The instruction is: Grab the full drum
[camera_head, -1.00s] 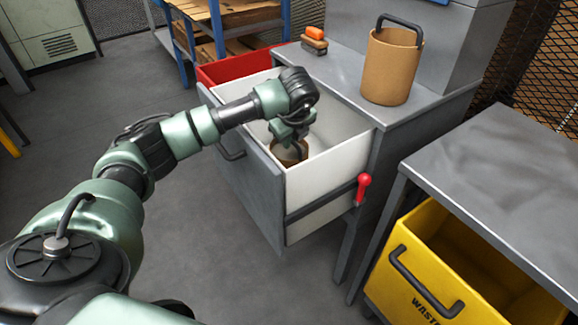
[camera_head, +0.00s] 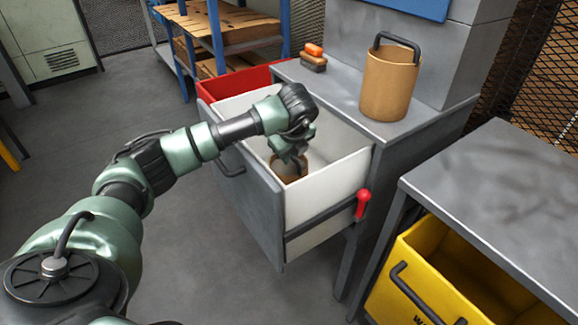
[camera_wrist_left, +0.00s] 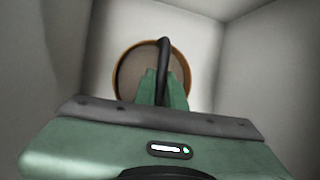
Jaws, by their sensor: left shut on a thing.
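A brown drum (camera_head: 278,168) stands inside the open drawer, largely hidden by my left gripper (camera_head: 297,163). In the left wrist view the drum (camera_wrist_left: 120,72) shows its round rim and a dark handle (camera_wrist_left: 163,55) arching across its top. My left gripper is shut on that handle, with its green fingers (camera_wrist_left: 164,88) around it. A second tan drum (camera_head: 388,85) with a dark handle stands upright on the grey counter. My right gripper is not in view.
The drawer's white walls (camera_head: 335,185) surround the gripper closely. A red bin (camera_head: 245,80) stands behind the drawer, and a red lever (camera_head: 362,204) is at its side. A yellow waste bin (camera_head: 405,262) sits under the grey table (camera_head: 500,190). Orange-topped brushes (camera_head: 313,57) lie on the counter.

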